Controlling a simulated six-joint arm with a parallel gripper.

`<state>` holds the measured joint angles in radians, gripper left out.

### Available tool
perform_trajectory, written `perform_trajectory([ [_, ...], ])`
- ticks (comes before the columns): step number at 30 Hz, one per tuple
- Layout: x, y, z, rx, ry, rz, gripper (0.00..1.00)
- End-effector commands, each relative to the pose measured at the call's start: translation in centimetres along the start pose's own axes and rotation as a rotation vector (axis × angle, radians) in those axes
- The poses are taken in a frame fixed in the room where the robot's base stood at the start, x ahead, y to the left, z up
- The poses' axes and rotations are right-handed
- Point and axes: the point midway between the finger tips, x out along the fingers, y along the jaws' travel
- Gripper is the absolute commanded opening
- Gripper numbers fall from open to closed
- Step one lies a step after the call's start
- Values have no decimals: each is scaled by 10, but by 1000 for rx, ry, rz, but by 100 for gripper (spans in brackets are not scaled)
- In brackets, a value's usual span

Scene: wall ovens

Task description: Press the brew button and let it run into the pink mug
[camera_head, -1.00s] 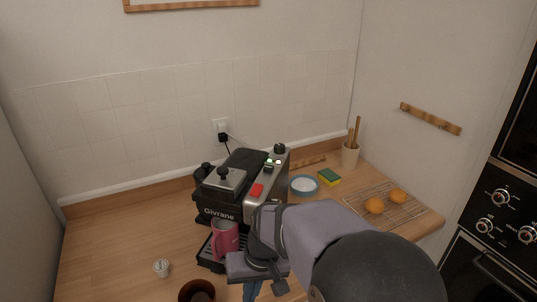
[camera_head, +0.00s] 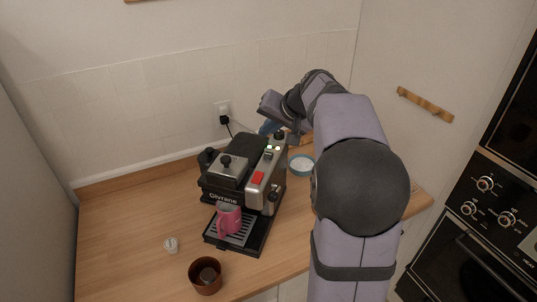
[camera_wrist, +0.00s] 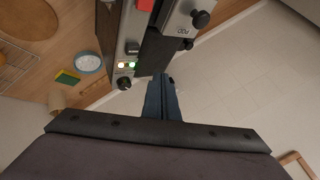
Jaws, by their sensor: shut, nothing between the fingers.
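The black and silver coffee machine (camera_head: 228,198) stands on the wooden counter. The pink mug (camera_head: 229,219) stands upright on its drip tray, below the front. On the machine's right-hand panel are a red button (camera_head: 258,178), small lit buttons (camera_head: 270,154) and a black knob (camera_head: 279,136). The wrist view also shows the lit buttons (camera_wrist: 126,65) and the knob (camera_wrist: 124,83). My gripper (camera_head: 267,128) is shut and empty, above the rear of the machine near the knob. In the wrist view its blue fingertips (camera_wrist: 163,82) point past the panel, apart from the buttons.
A brown cup (camera_head: 205,280) and a small white pod (camera_head: 171,245) stand at the front left. A blue-rimmed bowl (camera_head: 301,166) is right of the machine. The wrist view shows a sponge (camera_wrist: 66,77) near it. My arm covers the right counter.

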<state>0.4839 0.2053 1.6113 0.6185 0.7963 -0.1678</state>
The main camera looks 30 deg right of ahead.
Motion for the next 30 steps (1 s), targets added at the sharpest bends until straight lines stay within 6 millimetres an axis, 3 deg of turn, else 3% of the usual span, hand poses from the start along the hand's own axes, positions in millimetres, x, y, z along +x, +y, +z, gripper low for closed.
perform_trajectory([
  [3,-4,-1,-20,18,48,-1,0],
  [8,-8,-2,-32,29,74,-3,0],
  [22,-7,-1,-32,29,76,-3,0],
  [30,5,7,-24,29,75,-2,0],
])
